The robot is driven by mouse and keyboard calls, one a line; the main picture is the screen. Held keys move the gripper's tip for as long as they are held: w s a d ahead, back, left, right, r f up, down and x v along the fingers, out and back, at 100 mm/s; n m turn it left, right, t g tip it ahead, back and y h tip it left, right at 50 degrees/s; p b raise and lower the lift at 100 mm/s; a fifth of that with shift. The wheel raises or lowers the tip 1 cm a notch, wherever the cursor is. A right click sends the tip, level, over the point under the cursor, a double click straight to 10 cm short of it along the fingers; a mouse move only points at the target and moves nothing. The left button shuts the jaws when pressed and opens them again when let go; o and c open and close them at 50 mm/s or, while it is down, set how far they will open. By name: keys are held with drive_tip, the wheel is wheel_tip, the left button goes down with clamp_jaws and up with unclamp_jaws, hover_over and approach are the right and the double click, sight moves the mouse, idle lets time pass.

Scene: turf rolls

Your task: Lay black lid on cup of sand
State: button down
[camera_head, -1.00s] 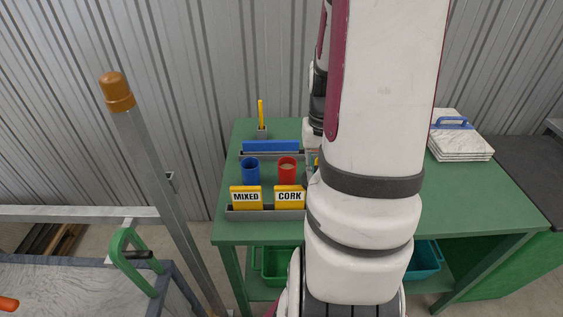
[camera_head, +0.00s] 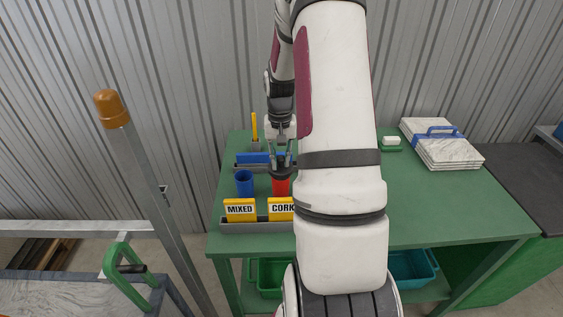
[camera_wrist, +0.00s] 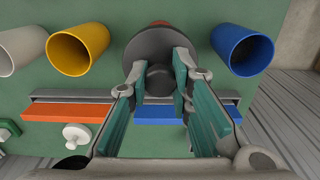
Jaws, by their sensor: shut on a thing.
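My gripper (camera_head: 281,162) is shut on the knob of the black lid (camera_wrist: 158,45), with a finger on each side in the wrist view (camera_wrist: 161,74). In the head view the lid (camera_head: 281,172) is right over the mouth of the red cup (camera_head: 281,188). Whether it touches the rim I cannot tell. Only a sliver of the red cup shows behind the lid in the wrist view (camera_wrist: 160,22), and its contents are hidden. A "CORK" sign (camera_head: 281,208) stands in front of this cup. No sand shows in any visible cup.
A blue cup (camera_head: 244,184) stands close beside the red one, behind a "MIXED" sign (camera_head: 240,207). A yellow cup (camera_wrist: 78,50) and a pale cup (camera_wrist: 20,50) stand on the other side. A tray holds blue (camera_wrist: 160,112) and orange (camera_wrist: 68,111) bars. Stacked slabs (camera_head: 440,146) lie right.

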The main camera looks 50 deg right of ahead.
drive_tip(key=shift+f, duration=0.75)
drive_tip(key=shift+f, duration=0.1)
drive_tip(key=shift+f, duration=0.35)
drive_tip(key=shift+f, duration=0.15)
drive_tip(key=c, duration=1.4)
unclamp_jaws()
drive_tip(key=shift+c, duration=0.2)
